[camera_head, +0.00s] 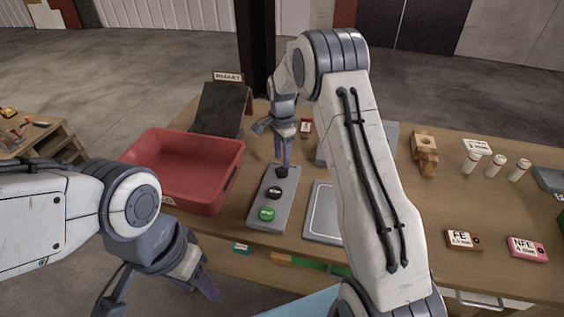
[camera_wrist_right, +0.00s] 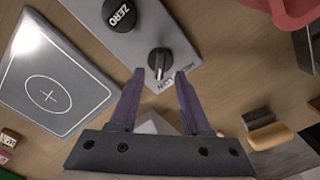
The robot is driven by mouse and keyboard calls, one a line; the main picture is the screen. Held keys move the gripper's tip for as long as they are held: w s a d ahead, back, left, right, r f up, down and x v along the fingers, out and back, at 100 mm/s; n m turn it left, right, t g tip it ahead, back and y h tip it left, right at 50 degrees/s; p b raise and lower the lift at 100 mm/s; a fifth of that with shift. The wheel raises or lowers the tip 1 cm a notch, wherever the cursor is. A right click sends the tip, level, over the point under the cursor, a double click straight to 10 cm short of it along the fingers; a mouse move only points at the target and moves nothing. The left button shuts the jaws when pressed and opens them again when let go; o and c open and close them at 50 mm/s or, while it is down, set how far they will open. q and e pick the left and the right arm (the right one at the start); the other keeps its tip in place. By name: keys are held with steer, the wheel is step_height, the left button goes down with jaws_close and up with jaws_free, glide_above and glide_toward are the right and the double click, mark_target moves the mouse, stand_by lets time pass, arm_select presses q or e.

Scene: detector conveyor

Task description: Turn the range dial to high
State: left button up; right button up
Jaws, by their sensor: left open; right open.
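The range dial (camera_head: 282,171) is a small dark knob at the far end of a grey control panel (camera_head: 286,207). In the right wrist view the dial (camera_wrist_right: 158,62) has a pale pointer mark, with partly readable lettering beside it. My right gripper (camera_head: 282,156) points down over the dial and is open. In the right wrist view its purple fingertips (camera_wrist_right: 160,74) stand on either side of the dial, with a gap visible; whether either touches is unclear. My left gripper (camera_head: 160,297) is open and empty at the lower left, in front of the table edge.
On the panel are a black ZERO button (camera_wrist_right: 119,14) and a green button (camera_head: 267,214). A red bin (camera_head: 190,165) stands left of the panel, and a grey plate (camera_head: 322,212) lies right of it. White vials (camera_head: 495,166) and labelled blocks (camera_head: 463,240) are further right.

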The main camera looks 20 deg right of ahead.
mark_target(282, 167)
steer(key=shift+f, duration=1.9)
jaws_close()
